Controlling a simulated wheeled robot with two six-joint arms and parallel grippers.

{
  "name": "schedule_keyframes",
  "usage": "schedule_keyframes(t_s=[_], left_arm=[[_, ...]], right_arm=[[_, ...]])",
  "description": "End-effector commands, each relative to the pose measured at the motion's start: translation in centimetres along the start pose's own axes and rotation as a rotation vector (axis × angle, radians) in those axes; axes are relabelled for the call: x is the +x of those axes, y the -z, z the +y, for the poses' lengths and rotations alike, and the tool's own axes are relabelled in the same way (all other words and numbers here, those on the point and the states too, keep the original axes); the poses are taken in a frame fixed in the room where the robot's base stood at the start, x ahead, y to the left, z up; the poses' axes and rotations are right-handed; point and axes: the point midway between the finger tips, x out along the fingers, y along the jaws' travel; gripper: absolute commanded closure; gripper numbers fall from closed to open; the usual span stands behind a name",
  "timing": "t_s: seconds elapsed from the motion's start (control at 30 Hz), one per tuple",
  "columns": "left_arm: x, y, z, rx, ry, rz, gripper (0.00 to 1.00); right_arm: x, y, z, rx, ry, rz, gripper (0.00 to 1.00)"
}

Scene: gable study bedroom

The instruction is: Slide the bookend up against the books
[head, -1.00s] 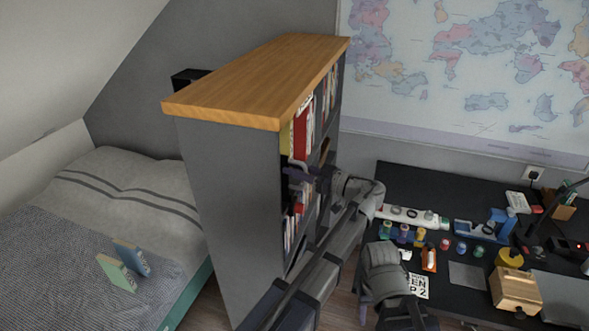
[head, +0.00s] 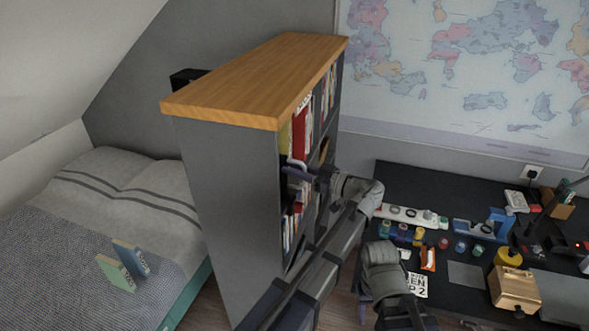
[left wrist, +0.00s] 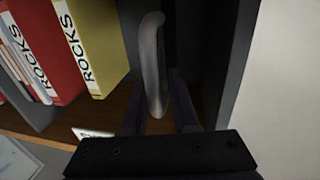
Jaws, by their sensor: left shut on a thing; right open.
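The bookend (left wrist: 152,60) is a grey curved piece standing upright on a shelf in the left wrist view. My left gripper (left wrist: 160,112) is shut on it, one dark finger on each side. Its pale top shows in the head view (head: 297,163) by my left gripper (head: 300,173), at the bookcase's open side. The books are a yellow one (left wrist: 98,45) and a red one (left wrist: 50,50), marked ROCKS, with thinner ones beyond. A gap separates the yellow book from the bookend. My right gripper (head: 363,311) is open and low by the desk's near edge, partly hidden by its arm.
The bookcase (head: 220,200) has a wooden top and a side wall (left wrist: 222,70) close right of the bookend. A small white label (left wrist: 92,133) is at the shelf edge. The cluttered black desk (head: 415,185) stands right; a bed (head: 60,240) stands left.

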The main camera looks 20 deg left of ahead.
Motion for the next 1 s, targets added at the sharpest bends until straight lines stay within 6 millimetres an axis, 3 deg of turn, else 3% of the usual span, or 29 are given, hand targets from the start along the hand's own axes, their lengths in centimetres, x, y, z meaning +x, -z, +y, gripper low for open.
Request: schedule_keyframes(t_s=[0.57, 0.77, 1.0], left_arm=[[0.0, 0.0, 0.7, 0.0, -0.007, -0.001, 1.0], [0.7, 0.0, 4.5, 0.0, -0.007, -0.001, 1.0], [1.9, 0.0, 11.1, -0.001, -0.008, 0.0, 1.0]], right_arm=[[0.0, 0.0, 0.0, 0.0, 0.0, 0.0, 0.5], [0.0, 0.0, 0.0, 0.0, 0.0, 0.0, 0.5], [0.0, 0.0, 0.0, 0.0, 0.0, 0.0, 0.5]])
